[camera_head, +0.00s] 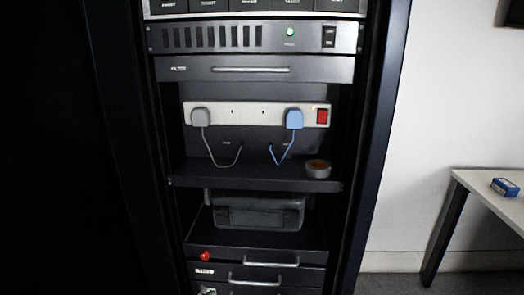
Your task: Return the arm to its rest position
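No arm or gripper of mine shows in the head view. The equipment rack (375,150) stands in front of me. In it a white power strip (245,113) carries a grey plug (201,117) at its left and a blue plug (294,118) at its right. A red switch (322,117) sits at the strip's right end. Above, a panel has a lit green light (290,32) and a black rocker switch (329,37).
A shelf (230,176) below the strip holds a roll of tape (317,169). A dark case (258,212) sits lower, above handled drawers with a red knob (205,255). At right, a table (484,192) bears a blue box (505,187). Floor shows between rack and table.

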